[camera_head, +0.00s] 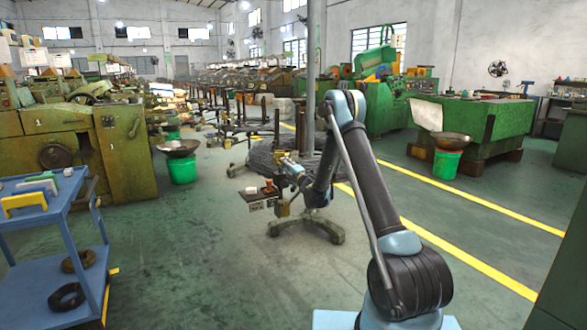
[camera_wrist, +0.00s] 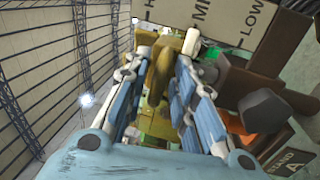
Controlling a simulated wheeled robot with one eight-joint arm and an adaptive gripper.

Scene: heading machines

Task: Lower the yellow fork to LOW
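My gripper (camera_wrist: 162,62) is at the small stand, with its two blue-padded fingers on either side of the yellow fork (camera_wrist: 161,78). The gap between the fingertips is narrow, and I cannot tell if both pads press on the fork. A tan scale plate (camera_wrist: 228,22) behind it shows LOW on the right, part of MID in the middle and an H at the left. I cannot read the fork's exact level.
An orange-capped knob (camera_head: 268,187) stands on the dark top. A grey faceted knob (camera_wrist: 264,110) and a STAND A label (camera_wrist: 286,160) are close to the right finger. A blue cart (camera_head: 62,218) is at the left. Green floor lies clear between cart and stand.

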